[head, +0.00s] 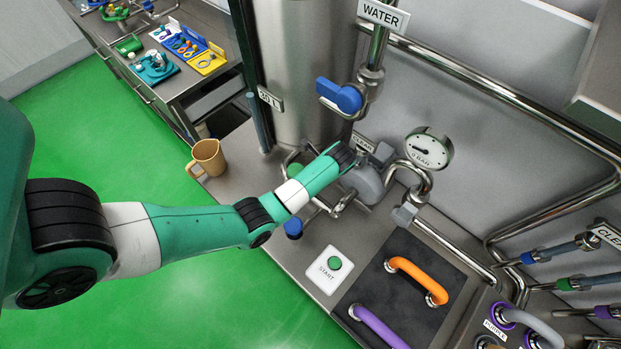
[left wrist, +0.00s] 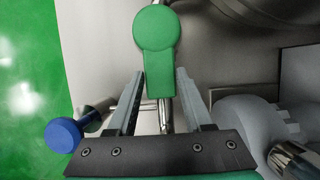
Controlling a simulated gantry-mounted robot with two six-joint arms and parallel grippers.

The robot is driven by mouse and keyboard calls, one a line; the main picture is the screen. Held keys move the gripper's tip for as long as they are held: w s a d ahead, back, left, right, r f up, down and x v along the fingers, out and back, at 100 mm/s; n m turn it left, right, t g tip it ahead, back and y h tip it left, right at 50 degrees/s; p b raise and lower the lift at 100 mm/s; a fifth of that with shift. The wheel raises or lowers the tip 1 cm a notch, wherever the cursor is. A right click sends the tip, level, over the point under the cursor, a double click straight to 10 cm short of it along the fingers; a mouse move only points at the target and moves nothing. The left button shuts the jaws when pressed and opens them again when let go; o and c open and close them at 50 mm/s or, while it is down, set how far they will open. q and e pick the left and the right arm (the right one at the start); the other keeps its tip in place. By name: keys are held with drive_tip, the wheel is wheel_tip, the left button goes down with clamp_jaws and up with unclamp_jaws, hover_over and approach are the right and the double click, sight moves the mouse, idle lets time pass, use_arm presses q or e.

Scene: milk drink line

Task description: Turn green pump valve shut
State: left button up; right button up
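The green pump valve (left wrist: 156,35) has a round head and a flat lever. In the left wrist view its lever (left wrist: 160,75) points down the picture, between the fingertips of my left gripper (left wrist: 160,77). The fingers are apart, with visible gaps on both sides of the lever. In the head view my left arm hides the gripper and most of the valve; a small green part (head: 295,170) shows beside the arm. My right gripper is in neither view.
The grey pump (head: 365,184) and gauge (head: 428,149) stand right of the arm. A blue knob (head: 293,228) is close below it; it also shows in the left wrist view (left wrist: 63,135). A tan mug (head: 208,157) stands at the left edge. Pipes crowd the area.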

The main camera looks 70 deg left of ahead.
use_arm(q)
clamp_jaws()
idle(1.1)
